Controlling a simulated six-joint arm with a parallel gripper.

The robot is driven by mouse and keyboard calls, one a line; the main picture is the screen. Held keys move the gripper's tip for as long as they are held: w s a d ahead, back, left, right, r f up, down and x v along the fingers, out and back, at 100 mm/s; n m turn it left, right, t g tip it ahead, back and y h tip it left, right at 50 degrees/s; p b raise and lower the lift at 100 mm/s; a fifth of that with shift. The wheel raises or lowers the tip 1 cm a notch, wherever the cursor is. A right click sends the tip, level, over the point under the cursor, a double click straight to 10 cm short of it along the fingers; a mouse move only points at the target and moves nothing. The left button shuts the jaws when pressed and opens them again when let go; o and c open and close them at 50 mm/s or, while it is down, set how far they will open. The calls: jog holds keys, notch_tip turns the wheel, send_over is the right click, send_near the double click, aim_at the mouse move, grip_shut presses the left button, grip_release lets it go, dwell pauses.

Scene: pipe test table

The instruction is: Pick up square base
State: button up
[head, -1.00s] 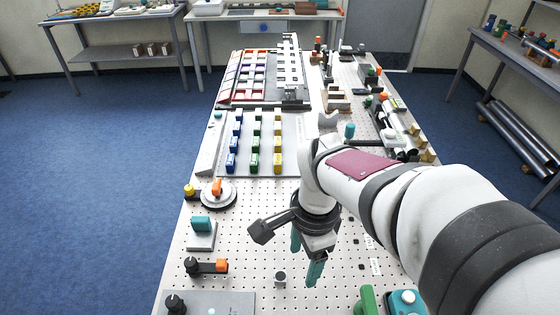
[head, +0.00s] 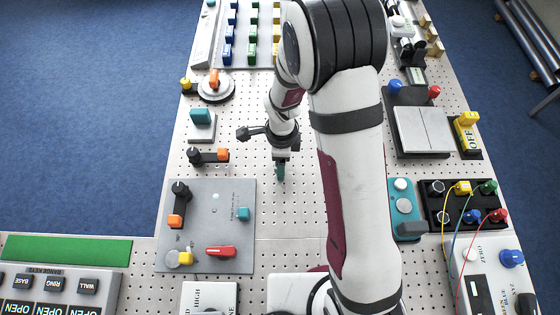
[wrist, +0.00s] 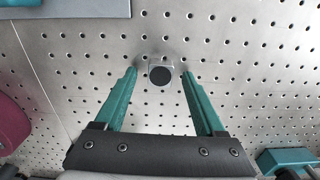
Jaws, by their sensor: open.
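In the wrist view a small light-grey piece with a round dark top (wrist: 159,72) stands on the perforated table; it seems to be the square base, though its full outline is hard to tell. My gripper (wrist: 158,80) is open, with one teal finger on each side of this piece and the tips close to it. I see no firm contact, and the gap between the fingers holds nothing else. In the head view my gripper (head: 281,178) points down over the perforated table, and the small piece is hidden or too small to make out there.
A grey panel (head: 228,205) with a red handle (head: 221,251) lies left of my gripper. A teal box (head: 402,205) stands to the right, beyond my arm. Bare perforated table surrounds the gripper.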

jog(key=shift+f, duration=0.1)
grip_shut()
dwell(0.3)
jog(key=shift+r, duration=0.45)
notch_tip(320, 180, up, 3)
jog(key=s+d+r, duration=0.3)
jog(key=d+r, duration=0.4)
jog(key=d, duration=0.4)
jog(key=shift+d, duration=0.15)
jog(key=c, duration=0.6)
grip_release()
jog(key=shift+c, duration=0.2)
grip_shut()
